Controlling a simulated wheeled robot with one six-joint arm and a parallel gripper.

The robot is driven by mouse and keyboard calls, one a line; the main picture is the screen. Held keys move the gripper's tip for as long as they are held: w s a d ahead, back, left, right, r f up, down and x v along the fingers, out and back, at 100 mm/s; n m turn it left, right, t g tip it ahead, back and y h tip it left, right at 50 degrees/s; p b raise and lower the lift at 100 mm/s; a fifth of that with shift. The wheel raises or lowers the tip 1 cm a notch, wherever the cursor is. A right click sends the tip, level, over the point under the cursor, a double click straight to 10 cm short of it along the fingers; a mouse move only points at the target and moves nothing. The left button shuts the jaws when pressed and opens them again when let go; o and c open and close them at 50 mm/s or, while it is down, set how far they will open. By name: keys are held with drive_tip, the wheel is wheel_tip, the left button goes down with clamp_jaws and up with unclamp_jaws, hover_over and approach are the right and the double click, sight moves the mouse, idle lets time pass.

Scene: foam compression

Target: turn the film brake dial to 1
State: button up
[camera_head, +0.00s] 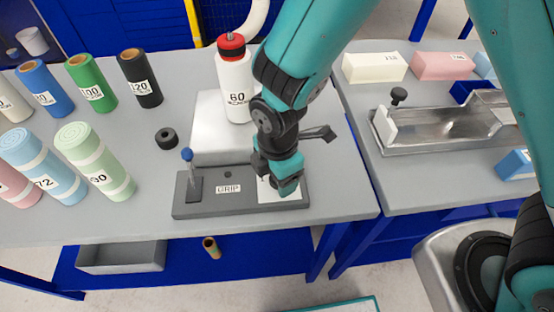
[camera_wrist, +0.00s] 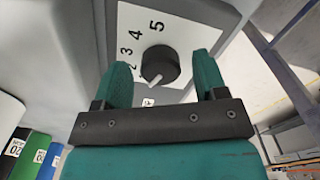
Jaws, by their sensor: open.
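The film brake dial is a black round knob (camera_wrist: 160,64) with a white pointer, on a white scale plate (camera_wrist: 180,32) in the wrist view. The numbers 5, 4 and 3 read clearly; a lower mark is partly hidden by the left finger. The pointer aims down and left, towards a small, partly covered label (camera_wrist: 148,102) that I cannot read. My gripper (camera_wrist: 163,67) is open, with one teal finger on each side of the knob. I cannot tell whether they touch it. In the head view my gripper (camera_head: 284,186) hides the dial.
A grey base marked GRIP (camera_head: 216,208) with a blue-knobbed lever (camera_head: 190,172) lies in front. Several coloured rolls stand at left. A metal trough (camera_head: 450,130) sits on the right table.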

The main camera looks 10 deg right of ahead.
wheel_tip(320, 180, up, 17)
drive_tip(key=b, duration=0.1)
drive_tip(key=shift+r, duration=0.15)
idle(0.4)
drive_tip(key=s+d+r+m+y, duration=0.4)
drive_tip(key=s+d+m, duration=0.5)
drive_tip(key=m, duration=0.6)
drive_tip(key=shift+s+d+r+m, duration=0.35)
drive_tip(key=shift+s+d+m, duration=0.05)
drive_tip(key=shift+s, duration=0.25)
